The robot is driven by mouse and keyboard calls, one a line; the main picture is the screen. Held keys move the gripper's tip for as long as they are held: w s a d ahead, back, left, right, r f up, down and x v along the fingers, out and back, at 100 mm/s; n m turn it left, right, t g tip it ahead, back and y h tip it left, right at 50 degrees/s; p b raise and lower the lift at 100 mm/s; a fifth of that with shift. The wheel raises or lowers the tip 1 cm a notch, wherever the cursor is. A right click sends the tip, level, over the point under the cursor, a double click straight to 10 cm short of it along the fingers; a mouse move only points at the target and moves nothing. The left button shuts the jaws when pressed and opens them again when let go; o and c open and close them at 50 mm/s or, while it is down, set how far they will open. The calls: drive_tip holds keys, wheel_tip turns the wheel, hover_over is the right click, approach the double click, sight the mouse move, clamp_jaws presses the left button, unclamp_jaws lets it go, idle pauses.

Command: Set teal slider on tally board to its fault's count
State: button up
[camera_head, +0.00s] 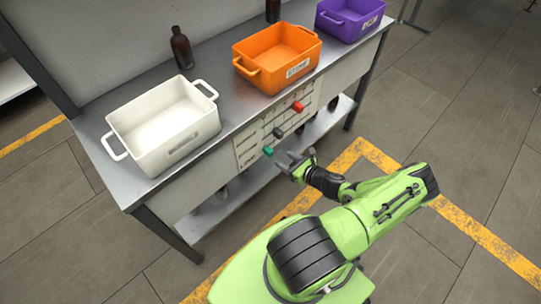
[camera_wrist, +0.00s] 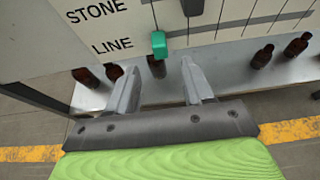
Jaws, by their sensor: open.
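The tally board (camera_head: 250,150) is a pale panel on the front of the workbench, with rows and printed labels. In the wrist view its labels "STONE" (camera_wrist: 95,12) and "LINE" (camera_wrist: 112,46) show at the upper left. The teal slider (camera_head: 268,151) sits at the board's lowest row; in the wrist view it (camera_wrist: 159,42) is right of "LINE", near the row's left end. A dark slider (camera_head: 278,132) and a red slider (camera_head: 298,106) sit on rows above. My gripper (camera_head: 297,160) is open and empty, just in front of the teal slider; its fingers (camera_wrist: 160,72) point toward it, apart from it.
White (camera_head: 126,137), orange (camera_head: 255,50) and purple (camera_head: 335,27) bins stand on the bench top. A brown bottle (camera_head: 182,48) stands behind them. Several brown bottles, such as one at right (camera_wrist: 262,56), stand on the lower shelf (camera_wrist: 225,55) beneath the board.

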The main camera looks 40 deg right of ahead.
sight(272, 153)
drive_tip(key=b+x, duration=0.2)
drive_tip(key=x, duration=0.6)
drive_tip(key=shift+w+f, duration=0.15)
drive_tip(key=shift+w, duration=0.05)
clamp_jaws()
